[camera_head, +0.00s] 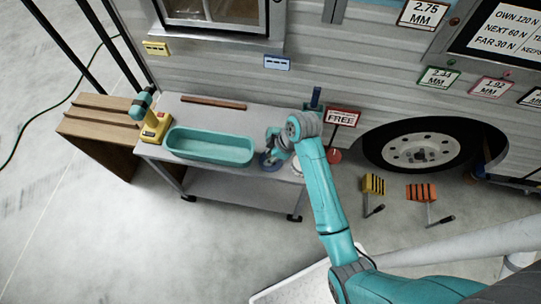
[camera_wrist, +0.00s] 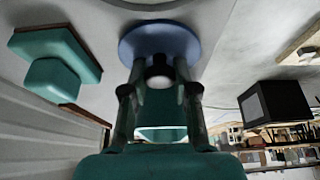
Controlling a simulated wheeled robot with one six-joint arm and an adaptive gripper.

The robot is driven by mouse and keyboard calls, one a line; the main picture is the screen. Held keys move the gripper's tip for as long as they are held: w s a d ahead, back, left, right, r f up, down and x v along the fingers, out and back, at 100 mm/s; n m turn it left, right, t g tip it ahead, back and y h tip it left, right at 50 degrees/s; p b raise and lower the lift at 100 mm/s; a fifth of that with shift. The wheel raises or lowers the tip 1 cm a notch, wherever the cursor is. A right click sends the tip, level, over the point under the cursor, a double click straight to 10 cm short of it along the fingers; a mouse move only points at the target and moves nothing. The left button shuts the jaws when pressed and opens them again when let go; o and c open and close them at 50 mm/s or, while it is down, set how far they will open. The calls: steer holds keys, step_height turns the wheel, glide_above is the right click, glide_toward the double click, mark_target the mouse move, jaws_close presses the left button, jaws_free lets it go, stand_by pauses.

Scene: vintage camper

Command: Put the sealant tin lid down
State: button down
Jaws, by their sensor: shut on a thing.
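The sealant tin lid appears as a round blue disc with a dark knob in the wrist view (camera_wrist: 160,38). In the head view the blue disc (camera_head: 269,164) shows at the right end of the grey workbench (camera_head: 225,110). My gripper (camera_head: 273,150) is shut on the lid's knob, with its fingers on both sides of it in the wrist view (camera_wrist: 160,88). I cannot tell whether the disc touches the bench or hangs just above it. A pale round thing (camera_head: 297,167) beside it is partly hidden by my arm; I cannot tell if it is the tin.
A teal tray (camera_head: 210,146) lies left of the lid, and a yellow and teal tool (camera_head: 153,126) stands farther left. A reddish-brown strip (camera_head: 214,102) lies at the back. A FREE sign (camera_head: 341,117) stands to the right. The camper wall rises behind the bench.

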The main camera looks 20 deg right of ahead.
steer(key=shift+f, duration=0.15)
steer(key=c, duration=0.9)
jaws_free()
steer(key=v, duration=1.2)
